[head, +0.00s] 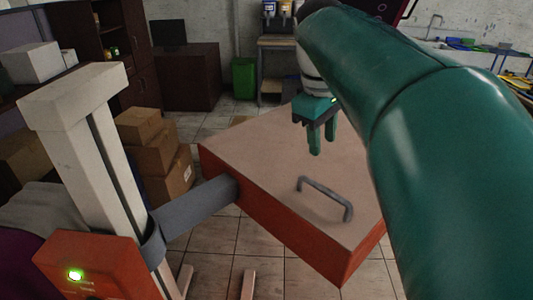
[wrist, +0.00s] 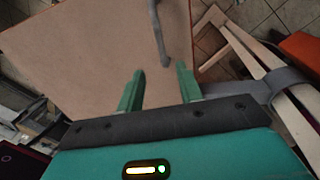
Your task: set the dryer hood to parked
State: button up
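The dryer hood (head: 270,150) is a wide box with a beige top and orange-red sides. A grey swing arm (head: 195,205) joins it to a cream upright post (head: 85,150). A grey bar handle (head: 325,195) stands on the hood's top, near its front edge. My gripper (head: 322,140) points down over the hood's top, behind the handle and apart from it. In the wrist view my gripper (wrist: 159,85) has its two green fingers apart with nothing between them. The handle (wrist: 160,38) shows beyond the fingertips, above the beige top (wrist: 80,50).
An orange control box (head: 95,265) with a green light sits at the post's lower left. Stacked cardboard boxes (head: 155,150) stand behind the post. A green bin (head: 244,78) and a dark cabinet (head: 187,75) are at the back. Tiled floor (head: 300,275) is open in front of the hood.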

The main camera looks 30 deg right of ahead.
aim_at(322, 187)
jog(key=d+f, duration=0.1)
jog(key=f, duration=0.7)
jog(key=d+f, duration=0.1)
jog(key=f, duration=0.4)
jog(key=shift+w+d+f, duration=0.1)
jog(key=shift+w+d, duration=0.2)
grip_shut()
